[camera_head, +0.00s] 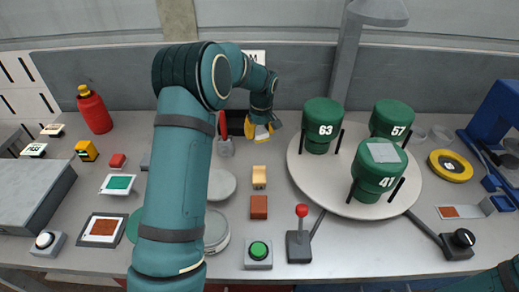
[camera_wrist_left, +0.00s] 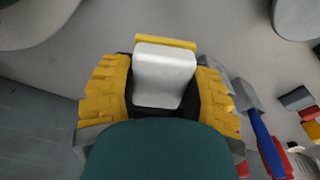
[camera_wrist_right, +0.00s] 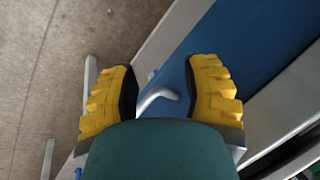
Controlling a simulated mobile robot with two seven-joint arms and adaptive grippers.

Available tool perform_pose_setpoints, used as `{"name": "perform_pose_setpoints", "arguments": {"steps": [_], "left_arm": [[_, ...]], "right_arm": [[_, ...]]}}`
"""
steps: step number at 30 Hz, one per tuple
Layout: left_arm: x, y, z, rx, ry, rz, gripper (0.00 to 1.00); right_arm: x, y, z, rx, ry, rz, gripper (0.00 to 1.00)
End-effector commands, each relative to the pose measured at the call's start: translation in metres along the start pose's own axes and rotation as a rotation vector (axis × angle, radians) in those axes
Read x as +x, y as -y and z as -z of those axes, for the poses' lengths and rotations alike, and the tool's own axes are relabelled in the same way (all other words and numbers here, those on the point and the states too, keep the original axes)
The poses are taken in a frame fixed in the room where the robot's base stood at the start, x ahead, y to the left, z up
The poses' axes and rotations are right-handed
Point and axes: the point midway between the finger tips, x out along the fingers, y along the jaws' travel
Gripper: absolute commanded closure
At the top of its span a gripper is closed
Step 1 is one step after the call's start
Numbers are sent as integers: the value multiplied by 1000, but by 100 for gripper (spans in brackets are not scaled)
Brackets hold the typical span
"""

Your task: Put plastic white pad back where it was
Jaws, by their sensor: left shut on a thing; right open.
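My left gripper (camera_head: 262,131) is at the back middle of the table, its arm reaching across the view. In the left wrist view its yellow fingers (camera_wrist_left: 165,85) are shut on the plastic white pad (camera_wrist_left: 164,74), a pale block with a yellow strip behind it. The pad also shows as a small white bit (camera_head: 261,136) below the fingers in the head view. My right gripper (camera_wrist_right: 163,85) is open and empty in the right wrist view, away from the table objects. Whether the pad touches the table is hard to tell.
A round turntable (camera_head: 340,192) bears green cylinders 63 (camera_head: 321,130), 57 (camera_head: 391,122) and 41 (camera_head: 376,180), the last with a grey square on top. A wooden block (camera_head: 259,177), brown block (camera_head: 259,207), green button (camera_head: 258,251) and red-knobbed lever (camera_head: 299,240) stand in front of my left gripper.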

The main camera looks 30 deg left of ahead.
Motion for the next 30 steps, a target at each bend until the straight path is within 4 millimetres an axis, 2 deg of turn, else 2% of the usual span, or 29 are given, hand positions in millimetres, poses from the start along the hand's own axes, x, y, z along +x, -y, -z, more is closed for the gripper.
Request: {"name": "perform_pose_setpoints", "arguments": {"steps": [5,12,17,25,30], "left_arm": [[7,0,-1,0,2,2,91],[44,0,-6,1,2,2,91],[56,0,-7,0,0,0,91],[96,0,-12,1,2,2,91],[100,0,-12,0,0,-1,91]], "right_arm": [[1,-1,0,0,1,0,53],[7,-3,-3,-1,6,0,53],[8,-4,-4,-2,8,0,53],[15,-6,-5,-3,9,1,53],[14,-6,-4,-3,8,1,53]]}}
